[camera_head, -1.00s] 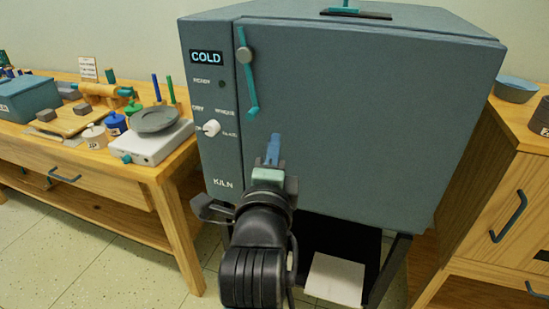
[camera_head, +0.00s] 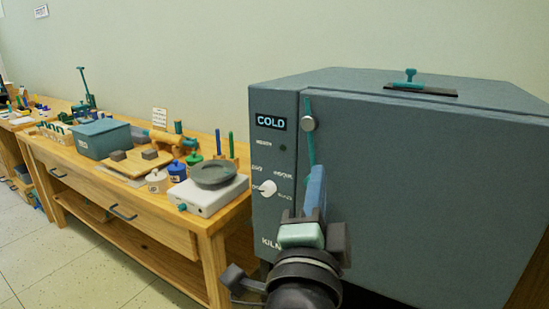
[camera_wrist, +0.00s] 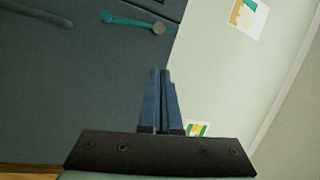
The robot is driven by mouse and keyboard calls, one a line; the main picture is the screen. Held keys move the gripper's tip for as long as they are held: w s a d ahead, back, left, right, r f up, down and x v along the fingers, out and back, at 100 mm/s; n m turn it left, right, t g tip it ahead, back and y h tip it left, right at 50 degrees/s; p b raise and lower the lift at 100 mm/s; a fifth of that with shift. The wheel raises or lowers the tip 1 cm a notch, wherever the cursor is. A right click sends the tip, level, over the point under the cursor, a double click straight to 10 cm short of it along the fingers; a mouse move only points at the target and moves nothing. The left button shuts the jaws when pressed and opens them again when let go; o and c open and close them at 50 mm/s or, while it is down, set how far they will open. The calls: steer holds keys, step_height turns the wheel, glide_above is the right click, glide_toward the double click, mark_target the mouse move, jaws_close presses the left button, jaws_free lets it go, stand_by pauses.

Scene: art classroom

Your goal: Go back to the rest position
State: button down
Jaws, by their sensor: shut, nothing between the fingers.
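My gripper (camera_head: 316,190) is in front of the kiln (camera_head: 420,190), near its left side, with its blue fingers pointing up. In the wrist view my gripper (camera_wrist: 160,75) shows its two fingers together with nothing between them. The kiln's display reads COLD. Its door looks closed. The teal door handle (camera_head: 309,125) runs down the left edge of the door, and its lower end is hidden behind my fingers. The handle also shows at the top of the wrist view (camera_wrist: 128,22), apart from the fingers. I cannot tell the exact gap in depth.
A wooden workbench (camera_head: 185,222) stands left of the kiln. On it are a white device with a grey plate (camera_head: 213,174), small jars (camera_head: 177,171) and a teal box (camera_head: 103,138). A teal knob (camera_head: 410,76) is on the kiln top. The floor at left is clear.

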steer(key=s+a+r+n+t+y, duration=0.35)
steer(key=s+r+n, duration=0.25)
steer(key=r+n, duration=0.35)
steer(key=s+a+r+n+t+y, duration=0.2)
steer(key=s+a+r+n+t, duration=0.2)
steer(key=s+r+n, duration=0.55)
step_height(320, 180, up, 24)
steer(key=w+m+p, duration=0.1)
steer(key=w+p, duration=0.1)
steer(key=p, duration=1.9)
steer(key=shift+w+a+f+p, duration=0.2)
steer(key=shift+w+f+p, duration=0.05)
steer(key=shift+w+p, duration=0.05)
steer(key=c, duration=1.6)
jaws_free()
